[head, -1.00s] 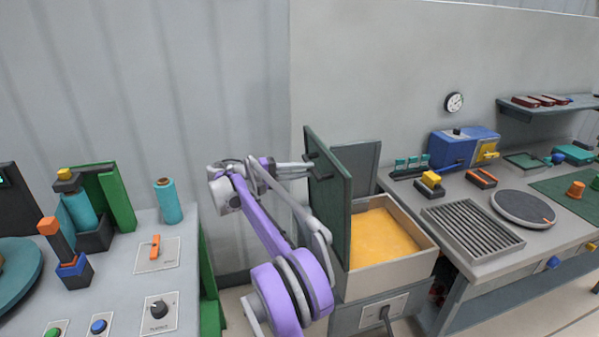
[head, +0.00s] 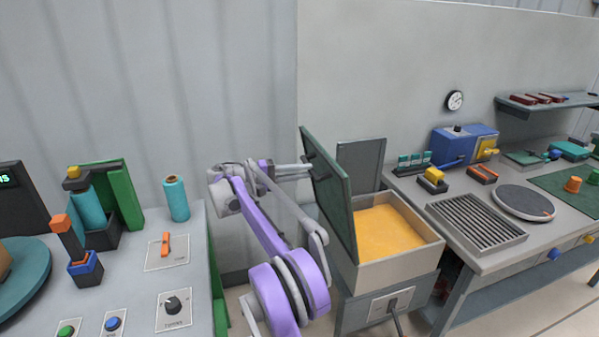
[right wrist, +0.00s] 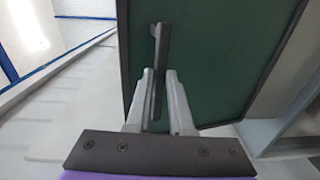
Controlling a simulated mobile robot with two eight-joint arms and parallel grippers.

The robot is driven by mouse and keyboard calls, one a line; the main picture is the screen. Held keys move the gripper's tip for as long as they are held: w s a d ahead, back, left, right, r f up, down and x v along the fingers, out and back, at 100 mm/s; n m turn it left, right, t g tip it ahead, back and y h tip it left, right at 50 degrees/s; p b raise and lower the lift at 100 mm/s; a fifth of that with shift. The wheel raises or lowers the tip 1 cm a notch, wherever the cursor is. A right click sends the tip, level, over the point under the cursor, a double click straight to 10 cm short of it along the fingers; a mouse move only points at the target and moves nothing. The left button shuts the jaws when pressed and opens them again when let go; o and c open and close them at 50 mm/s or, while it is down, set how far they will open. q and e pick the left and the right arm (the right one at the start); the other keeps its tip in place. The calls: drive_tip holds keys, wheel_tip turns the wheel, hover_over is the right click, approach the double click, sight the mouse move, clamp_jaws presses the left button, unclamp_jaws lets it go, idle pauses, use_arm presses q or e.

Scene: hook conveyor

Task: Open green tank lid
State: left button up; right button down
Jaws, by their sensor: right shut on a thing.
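The green tank lid (head: 332,195) stands raised on the left side of the tank (head: 400,262), its top leaning outward to the left. The tank is open, with a yellow-orange fill (head: 385,233) inside. My right gripper (head: 308,168) is at the lid's outer face, near its top. In the right wrist view the dark handle bar (right wrist: 161,45) stands out from the green lid face (right wrist: 215,60), and my right gripper (right wrist: 160,80) is shut on it. My left gripper is not in view.
A grey panel (head: 358,165) stands behind the tank. To the right is a workbench with a grate (head: 476,224) and a round dark plate (head: 523,202). At the left, a table (head: 140,285) carries knobs, buttons and a teal cylinder (head: 176,198).

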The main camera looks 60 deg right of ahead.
drive_tip(key=shift+s+f, duration=0.15)
drive_tip(key=shift+f, duration=0.25)
drive_tip(key=c, duration=1.2)
unclamp_jaws()
drive_tip(key=shift+c, duration=0.2)
drive_tip(key=o, duration=0.4)
drive_tip(key=shift+s+d, duration=0.2)
drive_tip(key=shift+d, duration=0.15)
drive_tip(key=shift+w+a+r, duration=0.1)
drive_tip(key=shift+w+a, duration=0.05)
drive_tip(key=v, duration=1)
drive_tip(key=shift+w+a, duration=0.25)
